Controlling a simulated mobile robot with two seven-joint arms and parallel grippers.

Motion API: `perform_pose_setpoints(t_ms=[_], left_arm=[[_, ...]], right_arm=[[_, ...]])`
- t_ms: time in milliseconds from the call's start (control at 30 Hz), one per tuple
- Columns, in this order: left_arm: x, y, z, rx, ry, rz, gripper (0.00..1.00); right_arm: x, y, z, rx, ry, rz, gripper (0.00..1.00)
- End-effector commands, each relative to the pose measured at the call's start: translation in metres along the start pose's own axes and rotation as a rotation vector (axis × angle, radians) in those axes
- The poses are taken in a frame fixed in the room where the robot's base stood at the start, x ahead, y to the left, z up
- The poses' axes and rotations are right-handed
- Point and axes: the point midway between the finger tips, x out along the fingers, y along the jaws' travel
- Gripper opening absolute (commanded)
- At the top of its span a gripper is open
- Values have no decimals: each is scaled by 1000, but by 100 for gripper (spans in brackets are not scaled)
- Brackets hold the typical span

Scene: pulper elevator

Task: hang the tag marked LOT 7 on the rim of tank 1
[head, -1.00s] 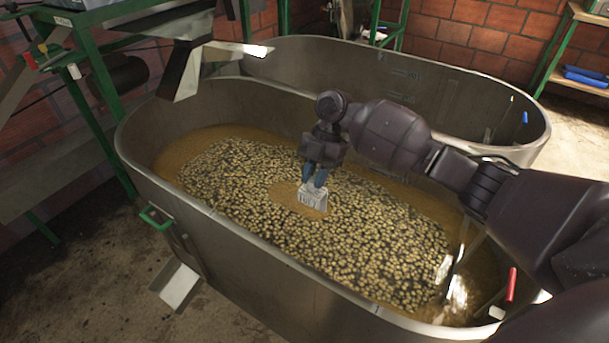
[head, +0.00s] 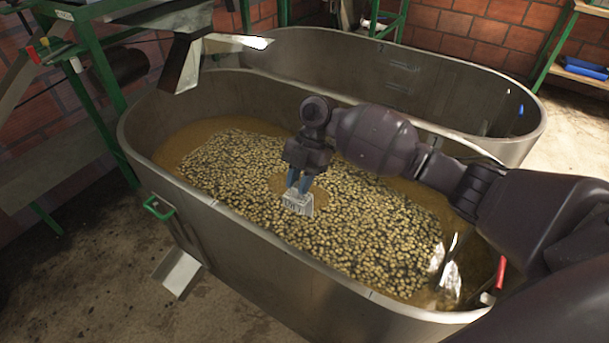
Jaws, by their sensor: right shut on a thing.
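My right gripper (head: 299,184) points down with blue fingertips, shut on a small pale grey tag (head: 298,203). The tag hangs over the near tank (head: 240,247), inside its walls and apart from the near rim. Dark marks show on the tag, too small to read. The near tank is a long steel oval holding many pale beans (head: 370,240) in brownish water. A second steel tank (head: 430,90) stands behind it. My left gripper is not in view.
A metal chute (head: 185,62) reaches over the near tank's far left end. A green handle (head: 158,207) and a lower spout (head: 177,274) stick out at its left end. A red-handled thing (head: 501,272) is at the right end. The near rim's middle is clear.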

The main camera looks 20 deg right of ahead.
Motion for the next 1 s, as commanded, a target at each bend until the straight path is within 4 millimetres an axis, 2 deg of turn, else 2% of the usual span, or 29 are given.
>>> perform_pose_setpoints(t_ms=[1000], left_arm=[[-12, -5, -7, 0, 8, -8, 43]], right_arm=[[31, 0, -58, -1, 0, 1, 0]])
